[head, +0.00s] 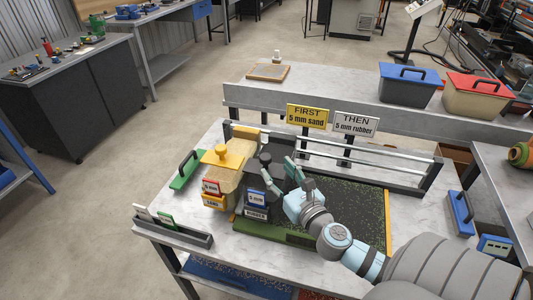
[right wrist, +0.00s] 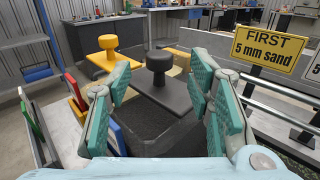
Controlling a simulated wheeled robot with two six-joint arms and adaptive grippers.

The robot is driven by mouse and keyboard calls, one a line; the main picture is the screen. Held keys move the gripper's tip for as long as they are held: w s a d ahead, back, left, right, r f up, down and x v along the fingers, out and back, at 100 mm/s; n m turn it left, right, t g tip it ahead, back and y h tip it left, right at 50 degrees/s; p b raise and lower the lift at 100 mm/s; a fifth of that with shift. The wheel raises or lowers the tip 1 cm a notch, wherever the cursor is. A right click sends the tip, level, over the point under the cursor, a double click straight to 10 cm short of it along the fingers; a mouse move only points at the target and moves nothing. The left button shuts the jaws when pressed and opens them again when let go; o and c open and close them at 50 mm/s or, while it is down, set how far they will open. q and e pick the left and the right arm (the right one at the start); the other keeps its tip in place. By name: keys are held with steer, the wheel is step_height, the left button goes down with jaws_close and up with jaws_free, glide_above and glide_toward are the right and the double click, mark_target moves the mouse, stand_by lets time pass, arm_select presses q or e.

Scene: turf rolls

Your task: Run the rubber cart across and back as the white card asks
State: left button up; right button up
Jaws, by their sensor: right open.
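The white card (head: 355,124) reads "THEN 5 mm rubber" and stands behind the bench, beside the yellow card (head: 306,117) reading "FIRST 5 mm sand". The black rubber cart (head: 256,212) stands at the left end of the dark green turf (head: 345,205), with a blue-framed tag on its front. Its black knob (right wrist: 160,62) shows between my right fingers in the right wrist view. The sand cart (head: 214,201), with a yellow knob, stands just left of it. My right gripper (head: 278,174) is open beside the rubber cart's knob, not closed on it. My left gripper is out of view.
Rails (head: 385,157) run behind the turf. A green handled block (head: 185,170) lies at the left and a blue one (head: 461,213) at the right. A card holder (head: 172,232) sits at the front left. Lidded bins (head: 408,88) stand on the back bench.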

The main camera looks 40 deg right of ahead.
mark_target(268, 160)
steer(key=w, duration=0.4)
steer(key=w+d, duration=0.1)
steer(key=w, duration=0.1)
steer(key=shift+w+f+p, duration=0.15)
steer(key=shift+w+p, duration=0.25)
steer(key=shift+w+d, duration=0.1)
steer(key=shift+w, duration=0.25)
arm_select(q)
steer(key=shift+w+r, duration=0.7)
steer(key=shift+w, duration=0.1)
arm_select(e)
steer(key=shift+s, duration=0.1)
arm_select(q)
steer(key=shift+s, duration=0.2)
arm_select(e)
steer(key=shift+c, duration=0.3)
jaws_close()
